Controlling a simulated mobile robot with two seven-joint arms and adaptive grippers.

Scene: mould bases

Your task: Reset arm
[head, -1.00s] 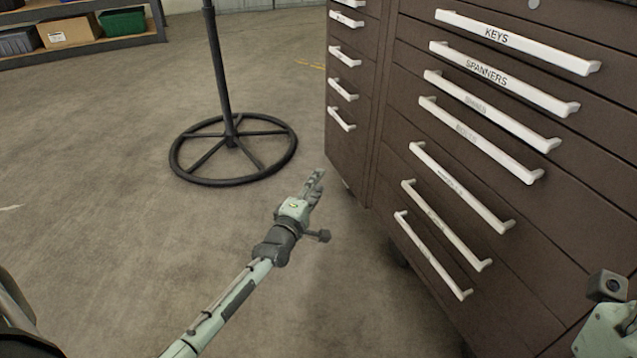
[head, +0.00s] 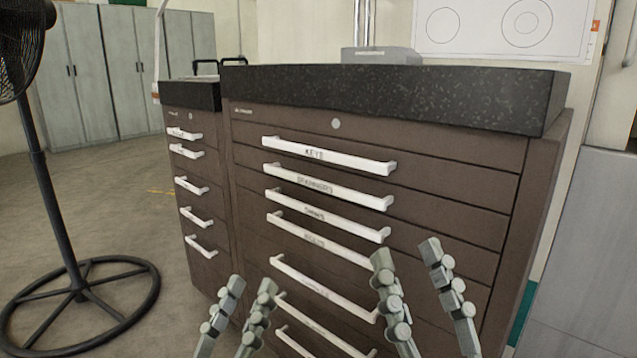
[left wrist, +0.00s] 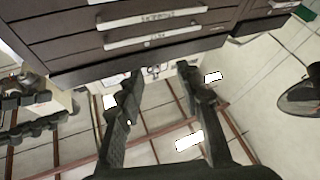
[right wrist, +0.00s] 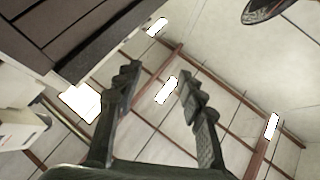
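My left gripper (head: 254,290) is in the lower middle of the head view, in front of the brown drawer cabinet. Its two fingers point up and stand apart with nothing between them. In the left wrist view its fingers (left wrist: 158,85) are also spread and empty. My right gripper (head: 405,255) is to the right of it, in front of the cabinet's lower right drawers. Its fingers point up and are spread. The right wrist view shows the fingers (right wrist: 160,80) apart and empty, with the ceiling beyond. Neither gripper appears to hold anything.
The brown cabinet (head: 445,180) has labelled drawers with white handles, all shut, and a dark speckled top (head: 450,93). A grey box (head: 381,56) sits on the top. A black stand fan (head: 55,200) stands at left. Grey lockers (head: 105,80) are behind. Floor is clear between fan and cabinet.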

